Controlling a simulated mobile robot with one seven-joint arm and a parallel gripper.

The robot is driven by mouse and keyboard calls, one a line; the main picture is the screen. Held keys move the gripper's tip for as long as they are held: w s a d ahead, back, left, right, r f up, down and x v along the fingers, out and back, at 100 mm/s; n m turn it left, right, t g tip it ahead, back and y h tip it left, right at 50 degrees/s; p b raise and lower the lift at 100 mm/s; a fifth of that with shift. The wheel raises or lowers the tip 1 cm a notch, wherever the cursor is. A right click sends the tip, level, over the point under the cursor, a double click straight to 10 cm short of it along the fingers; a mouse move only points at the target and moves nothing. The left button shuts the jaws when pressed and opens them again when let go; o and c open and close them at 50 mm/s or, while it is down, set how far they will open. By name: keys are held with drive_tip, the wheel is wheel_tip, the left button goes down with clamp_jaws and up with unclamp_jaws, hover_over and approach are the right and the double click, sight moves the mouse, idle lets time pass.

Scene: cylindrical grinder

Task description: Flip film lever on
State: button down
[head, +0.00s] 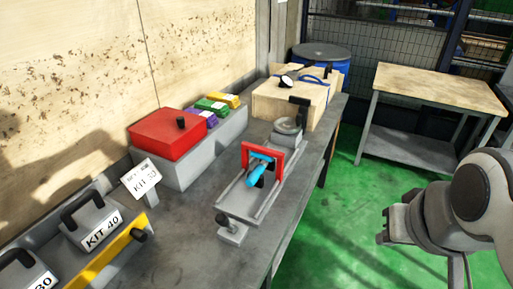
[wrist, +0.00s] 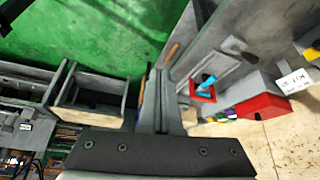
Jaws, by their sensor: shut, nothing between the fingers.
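A grey fixture (head: 240,196) with two long rails lies on the workbench. A red upright frame (head: 276,158) stands across it, with a light blue lever-like piece (head: 257,180) slanting through the frame. No label shows which part is the film lever. The red frame (wrist: 203,97) and the blue piece (wrist: 208,80) also show right of centre in the wrist view. My gripper (head: 381,239) is off to the right of the bench, over the green floor, well apart from the fixture. Its fingers (wrist: 161,72) are together and empty in the wrist view.
On the bench (head: 185,225) stand a grey case with a red lid (head: 160,140), kit boxes (head: 92,225), a sign (head: 142,180) and a wooden box (head: 290,100). A wooden-topped table (head: 440,88) stands at the back right. The green floor (head: 345,200) between is clear.

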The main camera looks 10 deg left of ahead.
idle(0.4)
drive_tip(key=w+a+f+n+h, duration=0.3)
drive_tip(key=a+f+n, duration=0.3)
drive_tip(key=n, duration=0.3)
drive_tip(key=w+a+f+n+h, duration=0.35)
drive_tip(key=a+f+n, duration=0.2)
drive_tip(key=n, duration=0.35)
drive_tip(key=s+a+f+n+t+y, duration=0.2)
drive_tip(key=a+f+n, duration=0.1)
drive_tip(key=a+n, duration=0.3)
drive_tip(key=s+a+f+n+t+y+p, duration=0.1)
drive_tip(key=s+a+f+n+t, duration=0.1)
drive_tip(key=a+n, duration=0.4)
drive_tip(key=s+a+f+n+t+y, duration=0.2)
drive_tip(key=a+f+n, duration=0.4)
drive_tip(key=a, duration=0.3)
drive_tip(key=shift+s+n+t+y, duration=0.35)
drive_tip(key=shift+s+n+t, duration=0.25)
drive_tip(key=shift+t, duration=0.5)
drive_tip(key=shift+w+d+f, duration=0.1)
drive_tip(key=shift+f, duration=0.05)
